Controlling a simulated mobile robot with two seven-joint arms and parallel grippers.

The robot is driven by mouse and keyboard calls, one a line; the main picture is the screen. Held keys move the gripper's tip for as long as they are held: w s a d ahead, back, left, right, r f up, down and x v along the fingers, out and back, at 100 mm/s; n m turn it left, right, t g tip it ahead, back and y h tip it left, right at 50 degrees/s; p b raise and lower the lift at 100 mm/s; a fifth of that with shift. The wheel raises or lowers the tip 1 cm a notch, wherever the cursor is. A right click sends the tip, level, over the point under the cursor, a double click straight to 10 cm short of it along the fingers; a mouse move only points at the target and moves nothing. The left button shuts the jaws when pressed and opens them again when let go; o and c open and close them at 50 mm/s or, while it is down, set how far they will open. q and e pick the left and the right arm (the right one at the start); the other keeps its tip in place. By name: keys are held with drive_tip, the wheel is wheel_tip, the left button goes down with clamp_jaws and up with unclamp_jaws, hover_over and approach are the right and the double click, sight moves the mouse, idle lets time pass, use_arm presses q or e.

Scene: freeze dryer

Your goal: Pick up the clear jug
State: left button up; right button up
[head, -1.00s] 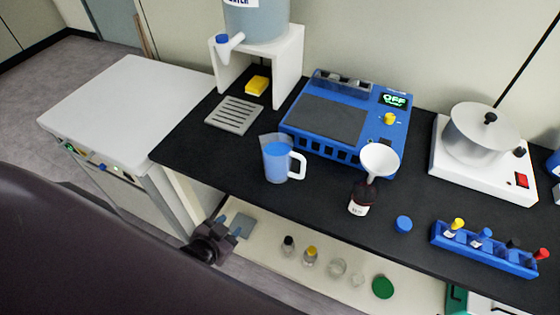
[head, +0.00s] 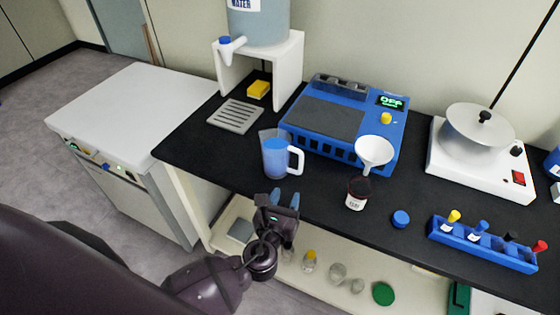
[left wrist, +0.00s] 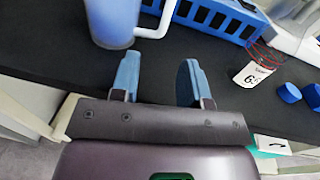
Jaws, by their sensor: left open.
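The clear jug (head: 275,158) stands upright on the black bench top, with blue liquid in it and a white handle on its right side. It also shows at the top of the left wrist view (left wrist: 112,22), its upper part cut off. My left gripper (head: 284,198) is open and empty just in front of the jug, near the bench's front edge. In the left wrist view the blue fingertips of my left gripper (left wrist: 160,75) point toward the jug's handle, apart from it. My right gripper is not in view.
A blue device (head: 345,122) stands behind the jug. A dark bottle (head: 357,194) with a white funnel (head: 374,151) is to the right. A grey drip grate (head: 236,116) lies at left. A lower shelf (head: 228,218) holds small jars.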

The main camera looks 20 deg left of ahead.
sight(300, 169)
use_arm(q)
drive_tip(key=shift+w+d+r+m, duration=0.2)
drive_tip(key=shift+w+r+m, duration=0.05)
drive_tip(key=shift+w+m, duration=0.35)
drive_tip(key=shift+w+a+f, duration=0.1)
drive_tip(key=shift+w+a, duration=0.1)
drive_tip(key=shift+w, duration=2.3)
drive_tip(key=shift+w+a+f, duration=0.1)
drive_tip(key=shift+w+a, duration=0.05)
drive_tip(key=shift+w, duration=2.3)
clamp_jaws()
